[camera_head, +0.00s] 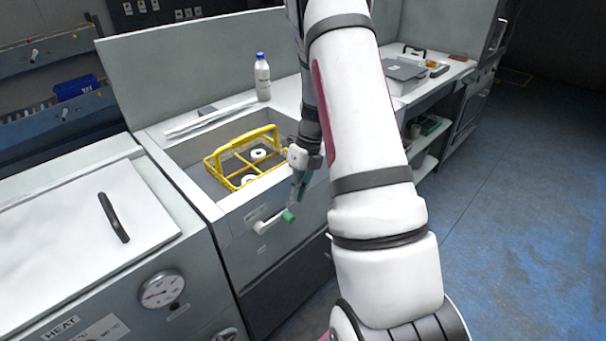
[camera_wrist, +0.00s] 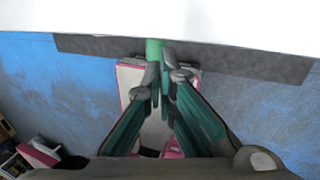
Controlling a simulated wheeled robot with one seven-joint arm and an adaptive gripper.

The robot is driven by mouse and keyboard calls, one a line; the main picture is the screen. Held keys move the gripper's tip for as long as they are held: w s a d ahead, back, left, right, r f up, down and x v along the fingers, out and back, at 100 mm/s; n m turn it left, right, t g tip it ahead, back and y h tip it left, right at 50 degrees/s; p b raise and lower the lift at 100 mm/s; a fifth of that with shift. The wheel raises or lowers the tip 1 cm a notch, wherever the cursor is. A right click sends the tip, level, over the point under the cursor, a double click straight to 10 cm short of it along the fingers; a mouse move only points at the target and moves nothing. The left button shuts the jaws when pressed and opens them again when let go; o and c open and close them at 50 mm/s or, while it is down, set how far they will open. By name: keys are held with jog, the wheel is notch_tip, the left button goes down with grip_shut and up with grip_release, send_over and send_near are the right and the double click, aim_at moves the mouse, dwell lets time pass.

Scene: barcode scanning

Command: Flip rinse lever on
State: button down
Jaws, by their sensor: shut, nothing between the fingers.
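The rinse lever (camera_head: 272,221) is a short white handle with a green tip, on the front face of the sink unit below the basin. It points out to the right and slightly up. Its green end also shows in the wrist view (camera_wrist: 154,48), just ahead of my fingertips. My gripper (camera_head: 294,202) points down in front of the unit, right at the lever's green tip. In the wrist view my gripper (camera_wrist: 164,82) has its fingers close together with nothing held between them. I cannot tell whether a finger touches the lever.
A yellow wire basket (camera_head: 213,165) with white round pieces sits in the basin. A white bottle with a blue cap (camera_head: 262,78) stands behind it. A white-lidded heating unit (camera_head: 85,225) is at left, a counter with a grey box (camera_head: 398,74) at right. Blue floor lies open at right.

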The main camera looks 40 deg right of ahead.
jog(key=shift+x, duration=2.1)
